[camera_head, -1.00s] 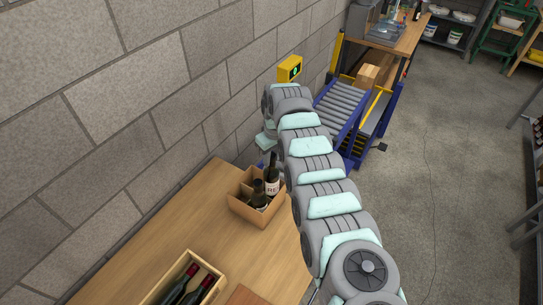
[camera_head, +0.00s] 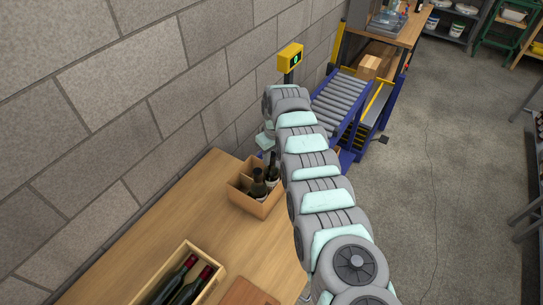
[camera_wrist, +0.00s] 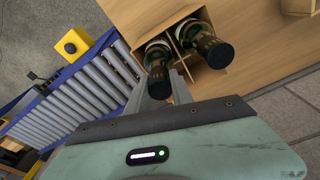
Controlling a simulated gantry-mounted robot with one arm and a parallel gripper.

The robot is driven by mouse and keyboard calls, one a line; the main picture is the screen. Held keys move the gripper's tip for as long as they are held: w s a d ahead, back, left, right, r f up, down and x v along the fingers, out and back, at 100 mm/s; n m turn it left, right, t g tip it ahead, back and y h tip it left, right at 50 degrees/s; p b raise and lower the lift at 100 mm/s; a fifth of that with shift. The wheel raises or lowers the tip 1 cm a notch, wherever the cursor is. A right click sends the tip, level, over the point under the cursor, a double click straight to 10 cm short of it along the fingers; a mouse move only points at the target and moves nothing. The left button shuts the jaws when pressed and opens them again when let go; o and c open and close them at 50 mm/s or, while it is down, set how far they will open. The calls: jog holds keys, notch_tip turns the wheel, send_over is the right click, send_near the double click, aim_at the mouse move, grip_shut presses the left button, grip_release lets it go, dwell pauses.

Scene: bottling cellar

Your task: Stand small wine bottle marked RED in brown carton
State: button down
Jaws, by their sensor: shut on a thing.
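The brown carton (camera_head: 249,204) stands open on the wooden table, with dividers inside. It also shows in the wrist view (camera_wrist: 133,14). The small wine bottle marked RED (camera_head: 272,172) is upright in one of its compartments; its label is now hidden by the carton wall. A second dark bottle (camera_head: 258,188) stands in a neighbouring compartment. In the wrist view, my gripper (camera_wrist: 160,90) is shut on the neck of the RED bottle (camera_wrist: 157,66), beside the second bottle (camera_wrist: 209,46). Whether the RED bottle touches the carton floor is hidden.
A wooden crate (camera_head: 157,292) with dark bottles lies at the table's near end, beside a brown board (camera_head: 250,292). A roller conveyor (camera_head: 343,97) and a yellow box on a post (camera_head: 290,57) stand beyond the table. The table between carton and crate is clear.

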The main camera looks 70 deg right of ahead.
jog(key=shift+r, duration=0.1)
grip_release()
dwell(0.9)
jog(key=shift+r, duration=0.1)
dwell(0.4)
jog(key=shift+r+p, duration=1.9)
jog(key=shift+r, duration=0.2)
jog(key=shift+r+p, duration=0.8)
jog(key=shift+r, duration=1.45)
